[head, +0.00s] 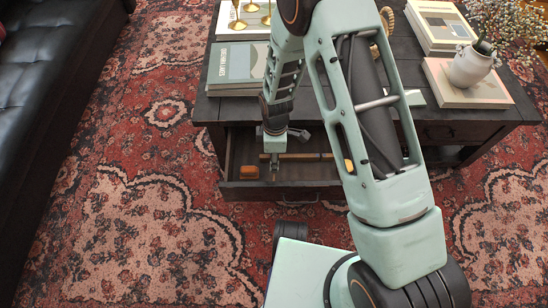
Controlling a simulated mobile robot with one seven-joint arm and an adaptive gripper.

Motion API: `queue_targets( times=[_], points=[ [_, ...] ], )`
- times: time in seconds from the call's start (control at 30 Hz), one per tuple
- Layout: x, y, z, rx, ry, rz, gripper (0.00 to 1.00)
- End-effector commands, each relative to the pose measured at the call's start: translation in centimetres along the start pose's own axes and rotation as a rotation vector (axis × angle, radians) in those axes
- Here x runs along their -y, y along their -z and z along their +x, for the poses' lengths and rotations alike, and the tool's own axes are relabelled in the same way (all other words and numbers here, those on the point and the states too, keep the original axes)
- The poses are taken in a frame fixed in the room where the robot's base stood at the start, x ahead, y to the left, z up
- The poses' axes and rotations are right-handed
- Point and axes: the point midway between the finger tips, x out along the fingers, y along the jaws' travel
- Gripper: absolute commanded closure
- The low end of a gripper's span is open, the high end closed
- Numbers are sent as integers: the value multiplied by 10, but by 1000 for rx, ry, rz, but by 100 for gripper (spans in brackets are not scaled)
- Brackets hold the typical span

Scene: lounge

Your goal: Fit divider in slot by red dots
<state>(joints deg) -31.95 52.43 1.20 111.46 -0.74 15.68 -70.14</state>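An open drawer (282,190) sticks out from the front of the dark coffee table. A thin tan wooden strip (308,156), which looks like the divider, runs left to right across the drawer. My gripper (274,172) points down into the drawer at the left end of this strip. It is too small to tell whether its fingers are apart or shut on the strip. I cannot make out the slots or any red dots. My arm hides part of the drawer's right side.
An orange object (249,172) lies in the drawer left of my gripper, and a yellow one (349,165) lies at the right. Books (235,63), brass pieces and a white vase (470,68) stand on the tabletop (205,108). A black sofa (50,110) is at left.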

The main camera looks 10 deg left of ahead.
Motion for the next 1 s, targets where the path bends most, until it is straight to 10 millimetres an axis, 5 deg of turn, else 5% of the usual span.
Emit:
queue_targets(
  times=[1.0],
  points=[
    [0, 0, 21, 0, 0, 0, 100]
  ],
)
